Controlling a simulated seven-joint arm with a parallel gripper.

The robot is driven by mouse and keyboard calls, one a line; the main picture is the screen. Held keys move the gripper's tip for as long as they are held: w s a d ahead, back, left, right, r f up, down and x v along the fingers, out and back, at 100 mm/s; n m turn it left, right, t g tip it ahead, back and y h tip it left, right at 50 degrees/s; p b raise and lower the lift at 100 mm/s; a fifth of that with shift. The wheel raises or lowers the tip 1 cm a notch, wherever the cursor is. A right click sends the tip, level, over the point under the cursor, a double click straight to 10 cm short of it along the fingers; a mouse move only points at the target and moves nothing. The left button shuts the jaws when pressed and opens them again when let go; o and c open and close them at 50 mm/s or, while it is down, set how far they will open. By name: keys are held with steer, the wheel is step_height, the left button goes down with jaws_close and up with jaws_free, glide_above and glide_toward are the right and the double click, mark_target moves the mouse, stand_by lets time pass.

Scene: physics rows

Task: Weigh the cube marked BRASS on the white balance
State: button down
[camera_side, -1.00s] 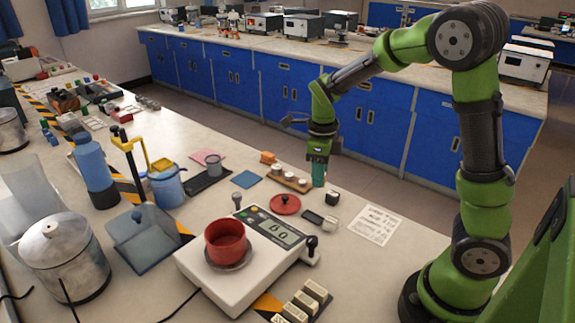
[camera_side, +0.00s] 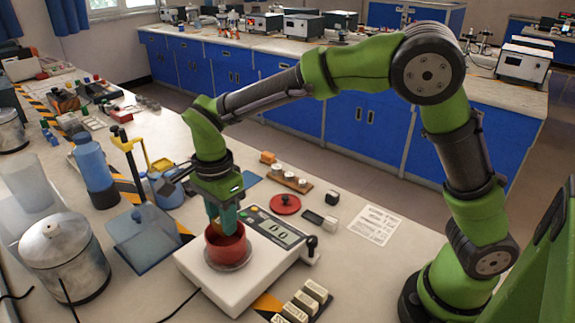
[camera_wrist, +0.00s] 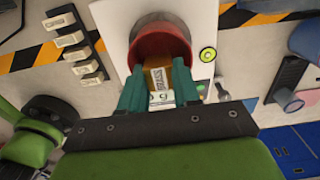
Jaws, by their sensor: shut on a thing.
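The white balance (camera_side: 205,270) stands on the near bench with a red cup (camera_side: 226,248) on its round pan; its display (camera_side: 277,229) seems to read 0.0. My gripper (camera_side: 226,224) points down at the cup's mouth. In the wrist view my gripper (camera_wrist: 159,85) has its teal fingers on either side of a brass-coloured cube (camera_wrist: 157,79) marked BRASS. The red cup (camera_wrist: 160,42) shows just beyond the cube. How deep the cube sits in the cup, and whether it touches the cup, I cannot tell.
A dark cube (camera_side: 332,198), a red disc (camera_side: 285,204) and a wooden block with white pieces (camera_side: 290,180) lie beyond the balance. Labelled blocks (camera_side: 305,300) lie at its near right.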

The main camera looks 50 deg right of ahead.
steer(key=shift+f, duration=2.4)
steer(key=shift+f, duration=0.4)
steer(key=c, duration=0.8)
jaws_free()
steer(key=shift+c, duration=1.3)
steer(key=shift+o, duration=0.2)
steer(key=shift+r, duration=4)
